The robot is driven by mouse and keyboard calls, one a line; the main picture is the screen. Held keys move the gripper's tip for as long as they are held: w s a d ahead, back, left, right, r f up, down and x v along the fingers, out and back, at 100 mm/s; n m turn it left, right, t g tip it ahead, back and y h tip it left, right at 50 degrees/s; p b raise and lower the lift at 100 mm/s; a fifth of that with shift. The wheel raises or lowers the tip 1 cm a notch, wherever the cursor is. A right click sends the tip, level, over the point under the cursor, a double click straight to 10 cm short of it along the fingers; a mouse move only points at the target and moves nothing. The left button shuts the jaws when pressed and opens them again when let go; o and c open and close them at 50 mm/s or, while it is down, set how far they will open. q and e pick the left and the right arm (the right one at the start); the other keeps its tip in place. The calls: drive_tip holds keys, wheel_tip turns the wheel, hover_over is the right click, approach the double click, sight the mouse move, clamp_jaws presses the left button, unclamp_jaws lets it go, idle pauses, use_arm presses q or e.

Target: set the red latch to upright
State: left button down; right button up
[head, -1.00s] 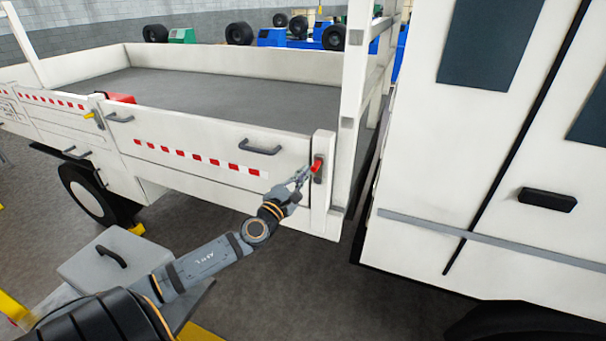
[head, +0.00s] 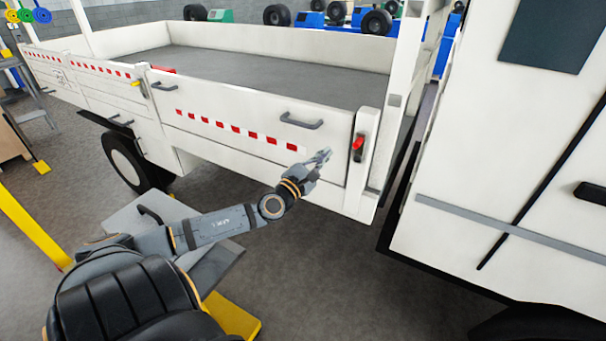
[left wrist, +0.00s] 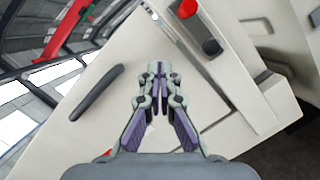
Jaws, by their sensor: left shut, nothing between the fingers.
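The red latch (head: 358,143) sits on a dark mounting plate on the white corner post of the truck bed. In the head view it looks close to upright, with a slight lean. In the left wrist view the red latch (left wrist: 187,9) shows at the top edge, partly cut off. My left gripper (head: 325,155) is left of the latch and a little lower, apart from it, in front of the side panel. In the left wrist view the left gripper (left wrist: 159,72) has its fingertips together with nothing between them. My right gripper is not in view.
The white side panel (head: 230,115) carries a dark handle (head: 302,121) close above my gripper. A yellow latch (head: 136,84) is farther left on the panel. The white cab (head: 500,160) stands to the right, across a narrow gap. The floor below the panel is open.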

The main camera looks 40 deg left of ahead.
use_arm(q)
drive_tip(key=s+f+p, duration=0.1)
drive_tip(key=s+p, duration=0.3)
drive_tip(key=s, duration=0.2)
drive_tip(key=shift+s+d+p, duration=0.3)
drive_tip(key=shift+s+d, duration=0.05)
drive_tip(key=shift+d, duration=0.05)
drive_tip(key=shift+s+a, duration=0.1)
drive_tip(key=shift+a, duration=0.05)
